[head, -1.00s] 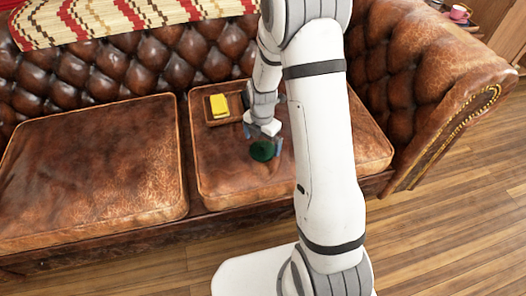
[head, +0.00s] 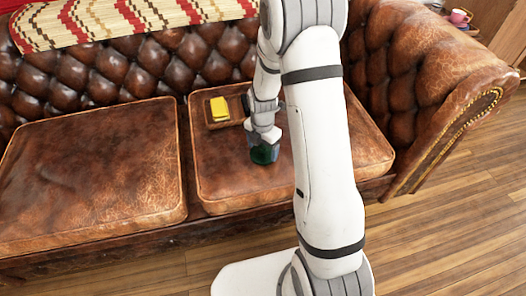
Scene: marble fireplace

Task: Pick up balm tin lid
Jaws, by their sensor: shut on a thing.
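A dark green round thing (head: 262,154), which I take for the balm tin lid, is on the right seat cushion (head: 220,178) of the brown leather sofa. My gripper (head: 263,148) points down at it, with its fingers around its sides, and is shut on it. The gripper and wrist hide part of the lid's top. I cannot tell whether the lid is lifted off the cushion, or whether a tin is under it.
A small brown wooden tray (head: 238,103) holding a yellow block (head: 219,108) lies just behind and left of my gripper. The sofa's tufted backrest (head: 150,66) rises behind. The left cushion (head: 90,170) is clear. A pink cup (head: 460,17) stands at the far right.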

